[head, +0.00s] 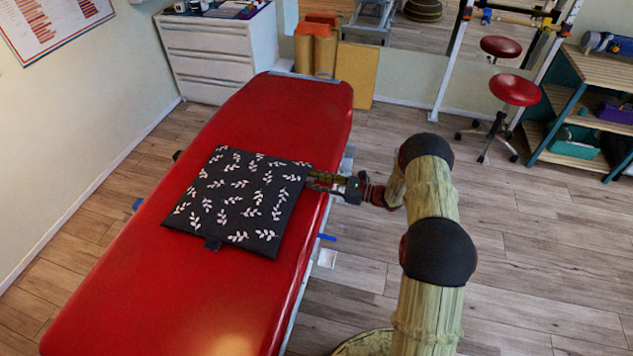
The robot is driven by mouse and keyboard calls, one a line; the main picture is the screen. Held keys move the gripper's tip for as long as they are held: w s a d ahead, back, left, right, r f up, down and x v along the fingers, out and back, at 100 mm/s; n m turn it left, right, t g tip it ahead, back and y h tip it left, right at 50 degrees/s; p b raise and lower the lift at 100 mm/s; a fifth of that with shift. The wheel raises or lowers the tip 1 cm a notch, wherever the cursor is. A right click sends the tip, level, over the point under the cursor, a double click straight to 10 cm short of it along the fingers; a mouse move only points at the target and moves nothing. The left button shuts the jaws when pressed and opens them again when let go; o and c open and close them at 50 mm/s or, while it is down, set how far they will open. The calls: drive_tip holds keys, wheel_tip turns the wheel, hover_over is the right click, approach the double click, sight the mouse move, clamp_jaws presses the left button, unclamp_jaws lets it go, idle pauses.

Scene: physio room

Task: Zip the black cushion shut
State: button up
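The black cushion (240,198) with white leaf sprigs lies flat on the red treatment table (190,290). A small dark tab (212,244) sticks out at its near edge, toward the left. My gripper (312,180) reaches in from the right, low over the table's right edge, with its fingertips at the cushion's far right corner. I cannot tell whether the fingers touch or hold anything there, or whether they are open or shut. The zip and its slider are too small to make out.
The red table top is bare around the cushion, and the wooden floor (540,230) at right is clear.

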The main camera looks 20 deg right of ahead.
drive_tip(key=v, duration=1.2)
idle(0.5)
